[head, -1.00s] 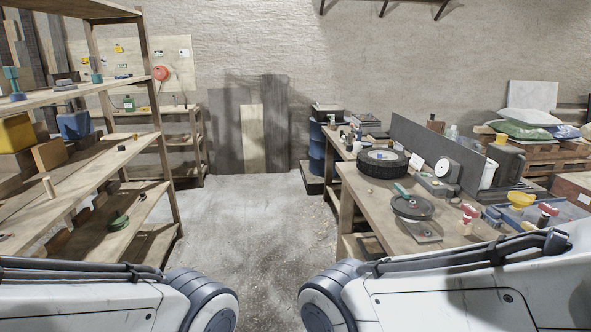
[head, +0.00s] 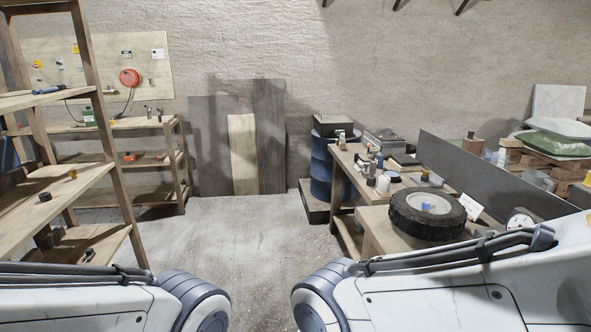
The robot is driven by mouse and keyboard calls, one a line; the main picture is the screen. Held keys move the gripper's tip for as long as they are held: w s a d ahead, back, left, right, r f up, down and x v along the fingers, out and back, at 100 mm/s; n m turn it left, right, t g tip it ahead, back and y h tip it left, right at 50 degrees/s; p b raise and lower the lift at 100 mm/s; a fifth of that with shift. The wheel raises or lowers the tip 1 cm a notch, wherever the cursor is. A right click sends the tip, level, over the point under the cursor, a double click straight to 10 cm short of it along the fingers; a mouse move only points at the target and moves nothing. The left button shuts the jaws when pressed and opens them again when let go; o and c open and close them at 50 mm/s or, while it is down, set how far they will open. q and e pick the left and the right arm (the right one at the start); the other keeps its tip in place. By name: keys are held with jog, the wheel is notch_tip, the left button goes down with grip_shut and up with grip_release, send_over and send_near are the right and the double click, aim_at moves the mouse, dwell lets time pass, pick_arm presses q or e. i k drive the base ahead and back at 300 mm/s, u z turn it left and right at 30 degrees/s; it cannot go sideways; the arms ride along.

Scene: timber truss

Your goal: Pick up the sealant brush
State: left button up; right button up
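I cannot pick out the sealant brush; many items on the bench and shelves are too small to tell. On the right, a wooden workbench (head: 376,228) carries a black tyre (head: 427,214) with a pale hub and, behind it, several small jars and bottles (head: 377,176). Both my arms reach into the bottom of the head view, one from the left and one from the right. Neither gripper shows in the view.
Wooden shelving (head: 118,205) stands close on the left, with a lower rack (head: 172,160) behind. Clear concrete floor (head: 245,232) lies between shelving and bench. A blue drum (head: 321,162) and leaning boards (head: 270,135) stand at the back. A long dark panel (head: 485,178) stands along the bench.

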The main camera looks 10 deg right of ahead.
aim_at(364, 172)
jog(key=i, duration=2.75)
jog(key=z, duration=1.45)
